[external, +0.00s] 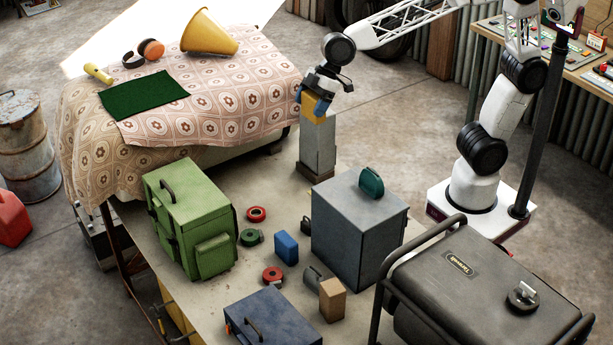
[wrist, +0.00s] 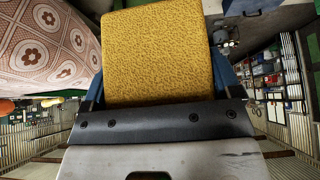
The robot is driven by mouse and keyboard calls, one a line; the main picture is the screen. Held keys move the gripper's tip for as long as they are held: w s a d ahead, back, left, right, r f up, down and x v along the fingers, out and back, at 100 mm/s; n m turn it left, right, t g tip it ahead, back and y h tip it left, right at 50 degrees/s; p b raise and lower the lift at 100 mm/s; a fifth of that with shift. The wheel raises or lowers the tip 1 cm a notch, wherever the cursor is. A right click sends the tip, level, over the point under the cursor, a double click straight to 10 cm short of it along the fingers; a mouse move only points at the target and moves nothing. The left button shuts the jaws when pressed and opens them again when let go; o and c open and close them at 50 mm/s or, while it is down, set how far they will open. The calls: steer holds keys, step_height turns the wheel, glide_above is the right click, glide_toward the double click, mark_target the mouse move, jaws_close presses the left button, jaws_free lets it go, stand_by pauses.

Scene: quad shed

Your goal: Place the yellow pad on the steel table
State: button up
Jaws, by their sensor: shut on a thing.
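My gripper (external: 314,99) is shut on the yellow pad (external: 310,108), whose small visible part shows between blue fingers. In the wrist view the yellow pad (wrist: 157,50) fills the upper middle, with a rough, textured face and a blue finger on each side. In the external view the gripper and pad overlap the top of a grey post (external: 319,148); I cannot tell if they touch it. A bare, dull table top (external: 190,296), possibly the steel table, lies in front of the post and bears several objects.
The table top carries a green case (external: 190,215), a grey box (external: 358,228), a blue block (external: 286,248), tape rolls and a blue toolbox (external: 272,318). A cloth-covered surface (external: 235,105) with a green mat (external: 145,95) and yellow cone (external: 209,34) lies left of my gripper. A black generator (external: 480,285) stands front right.

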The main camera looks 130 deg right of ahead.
step_height(320, 180, down, 24)
steer(key=shift+f, duration=0.15)
stand_by(0.3)
steer(key=shift+f, duration=3)
steer(key=shift+f, duration=1.9)
steer(key=shift+f, duration=0.15)
steer(key=o, duration=0.8)
